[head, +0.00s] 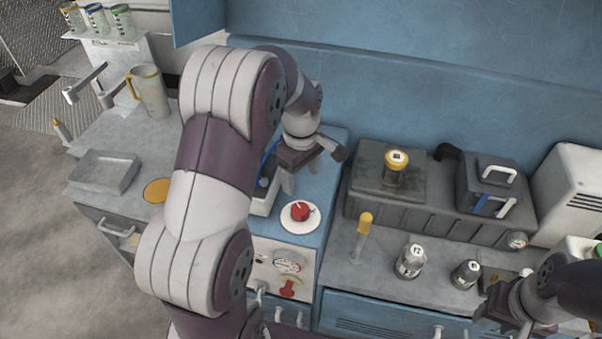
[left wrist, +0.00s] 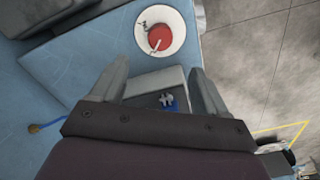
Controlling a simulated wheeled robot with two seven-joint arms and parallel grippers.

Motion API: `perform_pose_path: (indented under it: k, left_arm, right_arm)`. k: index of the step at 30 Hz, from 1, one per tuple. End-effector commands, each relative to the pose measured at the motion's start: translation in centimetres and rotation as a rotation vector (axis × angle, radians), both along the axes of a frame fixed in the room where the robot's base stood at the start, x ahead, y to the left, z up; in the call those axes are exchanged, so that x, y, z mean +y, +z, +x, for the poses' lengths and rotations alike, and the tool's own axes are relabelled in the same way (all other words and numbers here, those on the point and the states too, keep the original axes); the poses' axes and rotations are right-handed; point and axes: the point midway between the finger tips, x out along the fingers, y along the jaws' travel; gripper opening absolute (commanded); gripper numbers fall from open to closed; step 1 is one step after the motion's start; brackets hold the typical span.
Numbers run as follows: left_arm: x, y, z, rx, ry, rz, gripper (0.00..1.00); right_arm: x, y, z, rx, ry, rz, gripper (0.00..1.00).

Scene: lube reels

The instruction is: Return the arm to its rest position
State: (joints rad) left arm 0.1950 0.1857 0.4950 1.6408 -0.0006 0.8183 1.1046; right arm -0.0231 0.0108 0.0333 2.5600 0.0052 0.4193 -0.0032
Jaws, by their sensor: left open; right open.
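My left arm reaches up across the middle of the head view. Its gripper (head: 306,181) is over the blue-topped cabinet, behind and left of a red knob (head: 300,211) on a white round plate. In the left wrist view the two fingers (left wrist: 162,85) are spread wide with nothing between them. The red knob (left wrist: 160,38) shows beyond the fingertips there. A grey box with a small blue part (left wrist: 168,101) lies below the fingers. My right gripper (head: 490,300) is at the lower right of the head view, near the grey counter, partly hidden by its own arm.
A yellow-capped jar (head: 395,168) stands on the dark tank. Two bottles (head: 410,262) (head: 465,274) and a yellow-topped tube (head: 362,235) stand on the counter. A pitcher (head: 150,92) and a metal tray (head: 105,172) are at left. A blue wall (head: 400,90) closes the back.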

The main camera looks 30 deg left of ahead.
Motion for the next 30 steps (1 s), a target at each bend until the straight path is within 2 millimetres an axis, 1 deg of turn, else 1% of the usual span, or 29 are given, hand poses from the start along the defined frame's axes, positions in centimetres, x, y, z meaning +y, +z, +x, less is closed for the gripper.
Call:
perform_pose_path:
  k: [9, 11, 12, 13, 14, 16, 18, 20, 21, 22, 24, 26, 27, 28, 30]
  left_arm:
    - [0.0, 0.0, 0.0, 0.000, -0.006, 0.000, 0.75]
    - [0.0, 0.0, 0.1, -0.006, -0.053, 0.002, 0.75]
    - [0.1, -0.1, 0.3, -0.018, -0.117, 0.005, 0.75]
    - [0.0, -0.5, 0.1, -0.021, -0.184, 0.007, 0.75]
    - [-0.1, -0.9, -0.4, -0.019, -0.268, 0.006, 0.75]
    - [-0.9, -1.4, -2.5, -0.028, -0.510, 0.013, 0.75]
    - [-2.4, -1.3, -5.0, -0.043, -0.772, 0.025, 0.75]
    - [-3.7, -1.1, -7.3, -0.055, -0.967, 0.038, 0.75]
    - [-4.6, -0.9, -8.8, -0.064, -1.078, 0.046, 0.75]
    - [-5.1, -0.8, -9.9, -0.069, -1.148, 0.052, 0.75]
    - [-6.3, -0.5, -12.1, -0.078, -1.255, 0.061, 0.75]
    - [-7.0, -0.2, -13.4, -0.084, -1.288, 0.063, 0.75]
    - [-7.5, 0.1, -13.8, -0.091, -1.306, 0.068, 0.75]
    - [-7.8, 0.5, -13.6, -0.104, -1.317, 0.075, 0.75]
    - [-8.0, 0.5, -13.5, -0.105, -1.325, 0.077, 0.75]
  right_arm:
    - [0.0, 0.0, 0.0, 0.000, 0.000, 0.000, 0.43]
    - [0.0, 0.0, 0.0, 0.000, 0.000, 0.000, 0.43]
    - [0.0, 0.0, 0.0, 0.000, 0.000, 0.000, 0.43]
    - [0.0, 0.0, 0.0, 0.000, 0.000, 0.000, 0.43]
    - [0.0, 0.0, 0.0, 0.000, 0.000, 0.000, 0.43]
    - [0.0, 0.0, 0.0, 0.000, 0.000, 0.000, 0.43]
    - [0.0, 0.0, 0.0, 0.000, 0.000, 0.000, 0.43]
    - [0.0, 0.0, 0.0, 0.000, 0.000, 0.000, 0.43]
    - [0.0, 0.0, 0.0, 0.000, 0.000, 0.000, 0.43]
    - [0.0, 0.0, 0.0, 0.000, 0.000, 0.000, 0.43]
    - [0.0, 0.0, 0.0, 0.000, 0.000, 0.000, 0.43]
    - [0.0, 0.0, 0.0, 0.000, 0.000, 0.000, 0.43]
    - [0.0, 0.0, 0.0, 0.000, 0.000, 0.000, 0.43]
    - [0.0, 0.0, 0.0, 0.000, 0.000, 0.000, 0.43]
    - [0.0, 0.0, 0.0, 0.000, 0.000, 0.000, 0.43]
